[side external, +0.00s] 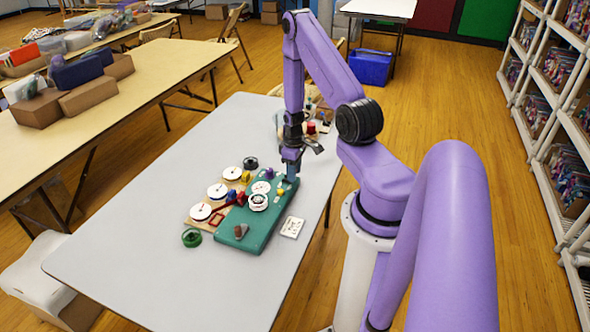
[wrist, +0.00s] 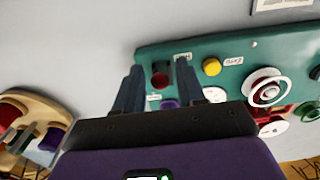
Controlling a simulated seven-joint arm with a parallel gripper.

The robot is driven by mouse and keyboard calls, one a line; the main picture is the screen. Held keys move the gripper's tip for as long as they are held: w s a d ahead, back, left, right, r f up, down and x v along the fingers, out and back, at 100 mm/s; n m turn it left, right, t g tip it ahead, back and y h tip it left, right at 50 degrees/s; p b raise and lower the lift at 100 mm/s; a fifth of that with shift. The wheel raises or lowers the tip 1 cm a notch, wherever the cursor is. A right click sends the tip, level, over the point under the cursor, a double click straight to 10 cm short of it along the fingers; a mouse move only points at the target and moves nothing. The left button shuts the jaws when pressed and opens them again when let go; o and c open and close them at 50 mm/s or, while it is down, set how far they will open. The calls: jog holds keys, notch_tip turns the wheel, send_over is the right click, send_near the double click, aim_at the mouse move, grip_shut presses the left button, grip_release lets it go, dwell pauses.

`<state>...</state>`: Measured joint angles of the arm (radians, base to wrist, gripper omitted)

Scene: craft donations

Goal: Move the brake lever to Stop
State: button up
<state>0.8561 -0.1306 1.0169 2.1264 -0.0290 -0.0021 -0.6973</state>
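The green board (wrist: 290,42) carries several knobs, wheels and small white labels; it also lies on the grey table in the side view (side external: 262,232). My gripper (wrist: 160,65) is open over one end of the board. A dark red knob (wrist: 160,77), which may be the brake lever's handle, shows between its fingers with gaps on both sides. White labels (wrist: 182,56) sit beside this knob; their words are too small to read. In the side view my gripper (side external: 290,178) points down at the board's far end and hides the knob.
A yellow knob (wrist: 211,67) and a white wheel (wrist: 267,88) stand on the board to the right. A wooden board with white dials (side external: 200,212) lies beside it. A green ring (side external: 192,237) and a white card (side external: 292,227) lie nearby. The table's near left is clear.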

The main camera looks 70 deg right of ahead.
jog(key=c, duration=0.7)
jog(key=shift+w, duration=0.1)
jog(key=shift+w+r, duration=0.25)
jog(key=shift+w, duration=0.5)
